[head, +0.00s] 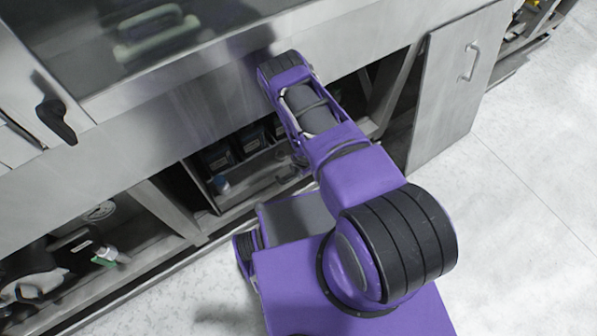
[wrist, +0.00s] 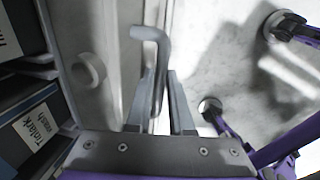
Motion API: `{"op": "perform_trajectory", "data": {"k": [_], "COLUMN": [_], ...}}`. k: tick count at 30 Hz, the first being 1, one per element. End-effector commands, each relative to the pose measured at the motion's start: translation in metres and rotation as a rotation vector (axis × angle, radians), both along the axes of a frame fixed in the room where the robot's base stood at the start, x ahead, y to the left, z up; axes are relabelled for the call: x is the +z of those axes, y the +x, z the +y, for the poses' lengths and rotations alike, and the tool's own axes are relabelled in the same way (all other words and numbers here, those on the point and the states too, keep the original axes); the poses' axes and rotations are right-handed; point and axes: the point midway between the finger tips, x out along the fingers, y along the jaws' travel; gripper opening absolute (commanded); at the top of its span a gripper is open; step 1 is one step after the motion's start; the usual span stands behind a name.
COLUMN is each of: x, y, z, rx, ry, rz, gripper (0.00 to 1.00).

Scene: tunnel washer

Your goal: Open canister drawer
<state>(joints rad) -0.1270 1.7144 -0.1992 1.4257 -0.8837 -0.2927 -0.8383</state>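The canister drawer (head: 262,165) is low in the cabinet under the washer, with dark canisters (head: 222,153) in it. In the wrist view, its pale metal front (wrist: 105,35) runs up the picture beside dark labelled canisters (wrist: 30,130). A grey bent bar handle (wrist: 158,55) stands off the front. My gripper (wrist: 161,75) has one finger on each side of the handle bar. A thin light gap shows by the right finger, so it looks open around the bar. Contact with the left finger is unclear.
A cabinet door (head: 455,85) with a bar handle is on the right. A black latch handle (head: 56,121) is at the upper left. An open bay (head: 60,255) at the lower left holds loose items. Pale floor (head: 520,230) is clear on the right.

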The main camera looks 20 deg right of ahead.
Motion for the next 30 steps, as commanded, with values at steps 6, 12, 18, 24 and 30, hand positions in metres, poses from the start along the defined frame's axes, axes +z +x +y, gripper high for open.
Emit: {"op": "perform_trajectory", "data": {"k": [6,12,18,24,30], "x": [0.0,0.0,0.0,0.0,0.0], "y": [-0.0002,-0.0003,-0.0002,-0.0003,-0.0002], "z": [0.0002,0.0002,0.0003,0.0004,0.0006], "rx": [0.0,0.0,0.0,0.0,0.0], "ry": [0.0,0.0,0.0,0.0,0.001], "rz": [0.0,0.001,0.0,0.0,0.0], "gripper": [0.0,0.0,0.0,0.0,0.0]}}
